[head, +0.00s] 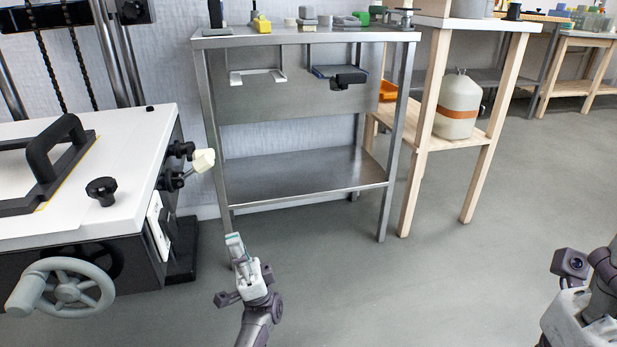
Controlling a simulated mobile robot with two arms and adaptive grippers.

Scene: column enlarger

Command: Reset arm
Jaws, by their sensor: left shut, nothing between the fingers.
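My left gripper (235,243) is shut and empty, low in front of the metal table's left front leg, with its fingers pointing up in the picture. It appears apart from the things around it. Part of my right arm (582,300) shows at the lower right edge; its fingertips cannot be made out. The column enlarger (130,135) stands at the left, with a white top, a black handle (55,150), a black knob (101,190), a grey handwheel (66,288) and a lever with a cream-coloured end (202,160) on its right side.
A metal table (300,173) with small items on top stands behind my left gripper. A wooden bench (425,140) beside it holds a whitish canister (458,104) and an orange bin (388,90). Another wooden bench (570,85) stands farther back. The grey floor (400,285) between my arms is clear.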

